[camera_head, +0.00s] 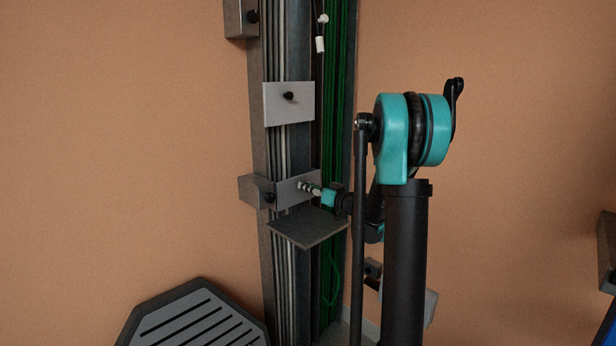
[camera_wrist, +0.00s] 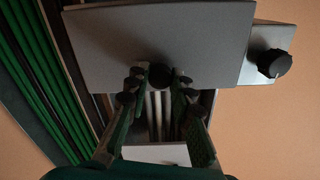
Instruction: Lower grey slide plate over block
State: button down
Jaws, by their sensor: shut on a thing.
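A grey slide plate (camera_head: 290,198) stands upright against the vertical rods of the gantry column. In the wrist view the plate (camera_wrist: 150,35) fills the upper middle, with a black knob (camera_wrist: 160,76) at its edge nearest my fingers. My gripper (camera_head: 309,188) is shut on this knob, a finger on each side (camera_wrist: 155,85). A grey block (camera_head: 254,191) with its own black knob sits directly left of the plate. In the wrist view this block (camera_wrist: 258,68) shows at the right, partly behind the plate. Whether plate and block touch is hidden.
Another light grey plate (camera_head: 275,105) with a black knob is higher on the column. A second block (camera_head: 236,20) is at the top left. A dark shelf (camera_head: 308,228) juts out just below my gripper. Green cables (camera_head: 341,70) run down the column's right side.

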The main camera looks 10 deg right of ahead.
jog(key=shift+f, duration=0.25)
jog(key=c, duration=1.3)
grip_release()
jog(key=v, duration=1.2)
